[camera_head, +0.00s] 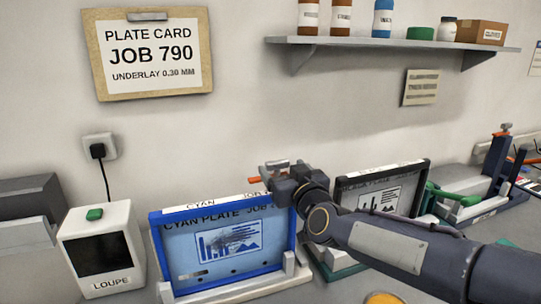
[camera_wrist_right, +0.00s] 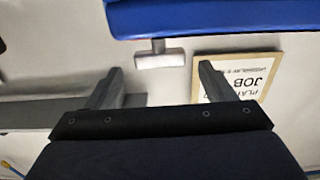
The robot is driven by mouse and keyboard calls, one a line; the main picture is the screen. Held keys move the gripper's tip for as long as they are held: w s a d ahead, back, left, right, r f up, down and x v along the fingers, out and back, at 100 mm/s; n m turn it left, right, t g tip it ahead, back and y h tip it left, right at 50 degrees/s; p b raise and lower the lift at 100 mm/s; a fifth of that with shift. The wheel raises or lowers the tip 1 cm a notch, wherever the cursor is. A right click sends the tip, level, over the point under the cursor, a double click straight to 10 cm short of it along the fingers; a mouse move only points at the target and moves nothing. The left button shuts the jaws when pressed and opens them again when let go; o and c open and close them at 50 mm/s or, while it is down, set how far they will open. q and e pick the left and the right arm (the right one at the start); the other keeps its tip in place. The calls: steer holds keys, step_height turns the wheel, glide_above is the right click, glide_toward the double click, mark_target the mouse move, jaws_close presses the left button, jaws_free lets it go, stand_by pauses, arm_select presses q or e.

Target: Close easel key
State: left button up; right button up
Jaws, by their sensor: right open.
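The cyan plate in a blue frame (camera_head: 154,250) stands tilted in a pale easel (camera_head: 296,277) in the head view. The blue frame edge (camera_wrist_right: 220,18) crosses the top of the right wrist view. A pale T-shaped piece, likely the easel key (camera_wrist_right: 160,61), projects from near that edge, between and slightly beyond the fingertips. My right gripper (camera_wrist_right: 159,68) is open, with a finger on either side of this piece and no clear contact. My left gripper is not in view.
A loupe box (camera_head: 98,248) stands left of the easel. A dark-framed plate (camera_head: 425,180) stands behind my right arm, with a green-handled device (camera_head: 455,195) beyond it. A shelf (camera_head: 390,43) with jars and the job card (camera_head: 150,50) are on the wall.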

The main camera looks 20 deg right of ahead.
mark_target(279, 165)
steer(key=w, duration=0.3)
steer(key=w+p, duration=0.1)
steer(key=w, duration=0.2)
steer(key=shift+w+d+f, duration=0.1)
steer(key=shift+w+d, duration=0.1)
